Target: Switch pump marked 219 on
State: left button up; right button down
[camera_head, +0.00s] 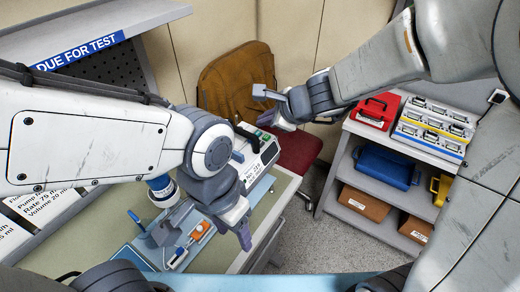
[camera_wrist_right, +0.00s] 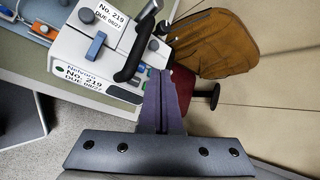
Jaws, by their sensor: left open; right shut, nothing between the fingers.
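The white pump (camera_head: 262,160) stands on the bench, partly hidden in the head view behind my left arm. In the right wrist view the pump (camera_wrist_right: 68,48) shows two labels reading No. 219, a blue-grey knob-like part (camera_wrist_right: 96,46) on its face and a dark carry handle (camera_wrist_right: 135,52). My right gripper (camera_head: 281,120) is shut and empty beside the pump's handle end. Its fingertips (camera_wrist_right: 160,76) are close to that end; I cannot tell if they touch it. My left gripper (camera_head: 236,220) is open, in front of the pump and above the bench.
A blue tray (camera_head: 142,262) with an orange device (camera_head: 200,231) lies left of the left gripper. A shelf unit (camera_head: 328,196) at right holds a red case (camera_head: 376,110) and a blue case (camera_head: 386,167). A chair with a brown jacket (camera_head: 236,82) stands behind the bench.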

aim_at(264, 147)
pick_arm(q)
jog(key=shift+f+b, duration=1.65)
jog(key=shift+f, duration=0.55)
pick_arm(e)
jog(key=shift+f, duration=2.25)
pick_arm(q)
jog(key=shift+f+b, duration=0.5)
pick_arm(e)
jog(key=shift+f, duration=0.4)
pick_arm(q)
jog(key=shift+f+b, duration=0.5)
pick_arm(e)
jog(key=shift+f, duration=0.45)
pick_arm(q)
jog(key=shift+r, duration=0.15)
pick_arm(e)
jog(key=shift+r, duration=0.15)
pick_arm(q)
jog(key=shift+r+p, duration=0.7)
jog(key=shift+p, duration=0.15)
pick_arm(e)
jog(key=shift+r, duration=0.75)
pick_arm(q)
notch_tip(264, 147, up, 5)
jog(key=p, duration=0.4)
jog(key=shift+f+p, duration=0.2)
jog(key=shift+p, duration=0.1)
pick_arm(e)
notch_tip(264, 147, up, 5)
